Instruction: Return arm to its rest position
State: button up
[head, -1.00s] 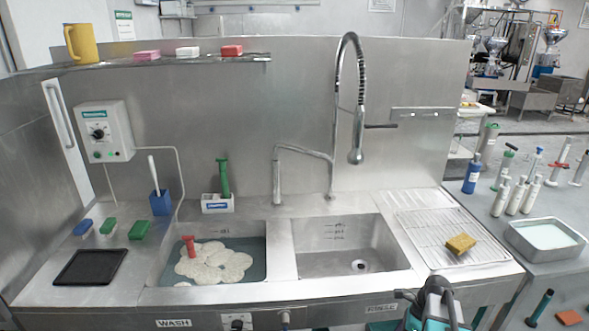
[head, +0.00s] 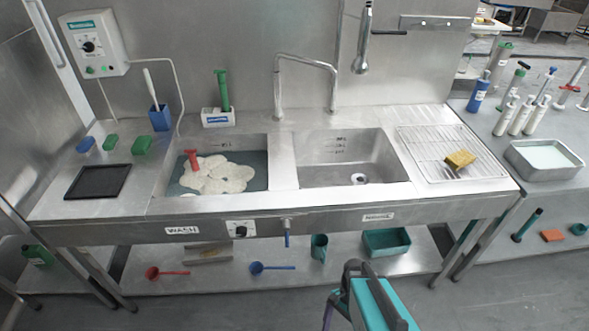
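My arm shows at the bottom edge of the head view, right of centre, as a teal and dark grey part in front of the sink bench (head: 345,222). It stands low over the floor (head: 250,312), apart from the bench top. I make out no gripper fingers, so whether the gripper is open or holds something is hidden.
The bench has a wash basin (head: 257,178) with foam and a red-handled tool, an empty basin (head: 340,172), and a rack (head: 425,150) with a yellow sponge (head: 460,158). The lower shelf (head: 215,277) holds ladles and teal containers. Floor in front looks clear.

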jog(key=s+f+n, duration=0.1)
jog(key=n, duration=0.3)
jog(key=s+d+f+n+h, duration=0.1)
jog(key=n, duration=0.3)
jog(key=s+d+f+n+t+h, duration=0.1)
jog(key=s+n, duration=0.1)
jog(key=n, duration=0.2)
jog(key=shift+d+f, duration=0.2)
jog(key=shift+f, duration=0.05)
